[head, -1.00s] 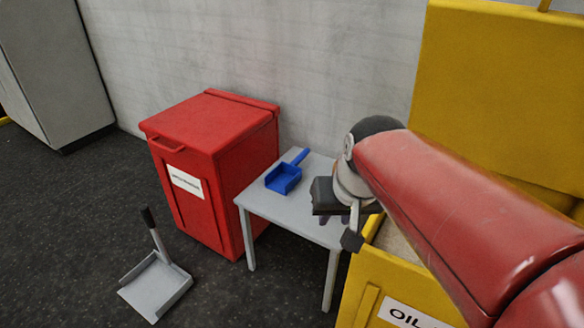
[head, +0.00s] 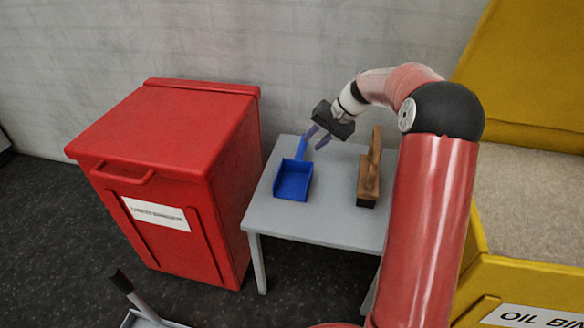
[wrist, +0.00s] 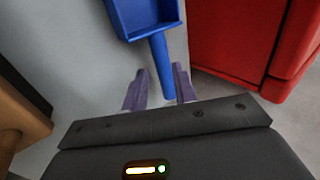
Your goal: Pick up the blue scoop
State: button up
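The blue scoop (head: 294,180) lies on the small grey table (head: 330,216), its pan toward the front and its handle pointing to the back. In the wrist view the scoop's pan (wrist: 143,16) is at the top, and its handle runs down between my two purple fingers. My gripper (head: 315,137) is open at the handle's far end. In the wrist view the fingers (wrist: 160,88) stand apart on either side of the handle, with gaps visible. I cannot tell how far the fingertips are above the tabletop.
A wooden brush (head: 369,178) stands on the table right of the scoop. A red lidded bin (head: 170,180) is close to the table's left side. A yellow oil bin (head: 530,275) is at the right. A grey dustpan (head: 140,318) is on the floor at the lower left.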

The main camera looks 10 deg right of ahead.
aim_at(303, 151)
jog(key=b+x, duration=0.1)
jog(key=x, duration=0.7)
jog(key=shift+w, duration=0.1)
jog(key=shift+d+r, duration=0.1)
jog(key=shift+c, duration=0.3)
jog(key=c, duration=0.5)
grip_shut()
jog(key=shift+r, duration=0.15)
notch_tip(303, 151, up, 20)
jog(key=p, duration=0.3)
